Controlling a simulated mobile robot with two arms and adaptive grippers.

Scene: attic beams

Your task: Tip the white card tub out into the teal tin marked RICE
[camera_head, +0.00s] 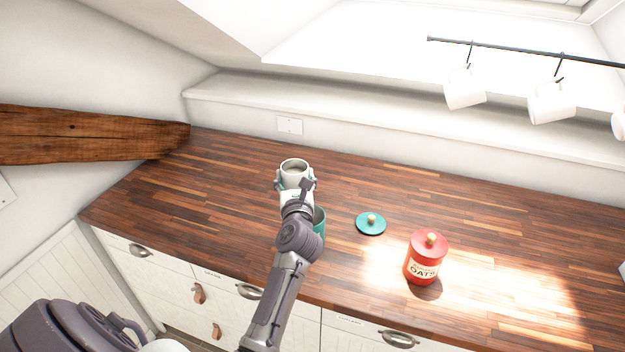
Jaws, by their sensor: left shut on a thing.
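The white card tub (294,166) is upright in my left gripper (294,184), which is shut on it above the wooden counter. Something pale shows inside the tub's mouth. A teal tin (320,220) stands just nearer than the tub, mostly hidden behind my left arm; its marking and mouth cannot be seen. A teal lid (371,223) with a wooden knob lies on the counter to the right of the tin. My right gripper is not in view.
A red lidded tin marked OATS (425,260) stands to the right, near the front edge. White mugs (464,88) hang from a rail at the upper right. A wooden beam (90,135) juts in at the left. The counter (190,195) left of the tub is clear.

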